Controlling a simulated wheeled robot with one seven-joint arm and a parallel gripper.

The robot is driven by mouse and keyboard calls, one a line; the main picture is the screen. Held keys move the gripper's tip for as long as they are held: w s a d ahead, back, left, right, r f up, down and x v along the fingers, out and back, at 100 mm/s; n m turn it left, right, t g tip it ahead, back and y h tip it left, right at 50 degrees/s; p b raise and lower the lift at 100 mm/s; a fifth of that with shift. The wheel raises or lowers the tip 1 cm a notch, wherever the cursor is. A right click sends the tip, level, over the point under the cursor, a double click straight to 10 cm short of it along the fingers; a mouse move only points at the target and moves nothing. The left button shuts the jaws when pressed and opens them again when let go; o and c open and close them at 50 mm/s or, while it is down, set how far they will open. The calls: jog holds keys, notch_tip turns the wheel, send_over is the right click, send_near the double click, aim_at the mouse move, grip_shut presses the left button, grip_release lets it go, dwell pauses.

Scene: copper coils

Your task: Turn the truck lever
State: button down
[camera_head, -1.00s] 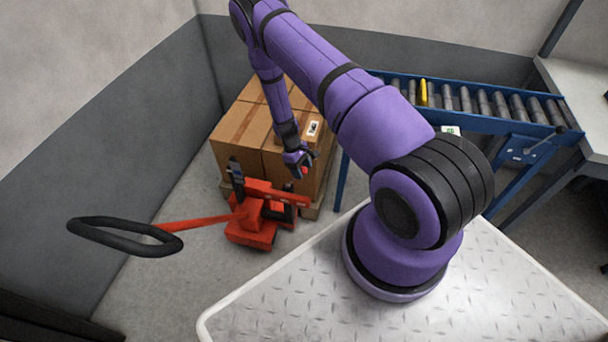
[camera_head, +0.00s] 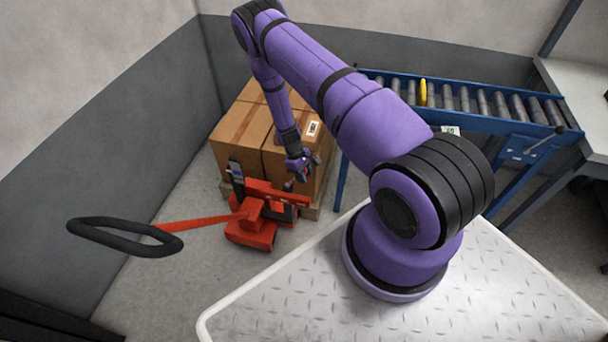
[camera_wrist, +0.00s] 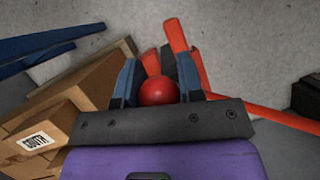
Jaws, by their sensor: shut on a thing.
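The red-orange pallet truck (camera_head: 252,236) stands in front of a pallet of boxes. Its red tow bar (camera_head: 195,224) ends in a black loop handle (camera_head: 95,245) at the left. In the wrist view a round red knob (camera_wrist: 158,91), which looks like the truck lever's end, sits between the two blue fingers of my gripper (camera_wrist: 160,85). The gripper is shut on this knob. In the head view my gripper (camera_head: 300,178) is at the truck's upper right, in front of the boxes. The lever's shaft is mostly hidden.
Cardboard boxes (camera_head: 240,123) on a wooden pallet (camera_head: 312,212) stand right behind the truck. A blue roller conveyor (camera_head: 500,122) with a yellow item (camera_head: 423,92) is at the right. Grey walls close the left side. Floor around the tow bar is clear.

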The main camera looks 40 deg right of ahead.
jog(key=shift+w+a+r+g+h, duration=0.45)
jog(key=shift+w+a+g, duration=0.05)
jog(key=shift+w+g, duration=0.15)
jog(key=shift+w+a+r+g+h, duration=0.45)
jog(key=shift+w+g, duration=0.1)
jog(key=shift+w, duration=0.1)
jog(key=shift+w+a+r, duration=0.25)
jog(key=shift+w+a, duration=0.55)
jog(key=shift+w, duration=0.3)
jog(key=c, duration=0.8)
grip_release()
jog(key=shift+o, duration=0.2)
jog(key=v, duration=1)
jog(key=shift+w+r, duration=0.2)
jog(key=shift+r, duration=0.1)
jog(key=shift+a+r, duration=0.1)
jog(key=shift+a, duration=0.05)
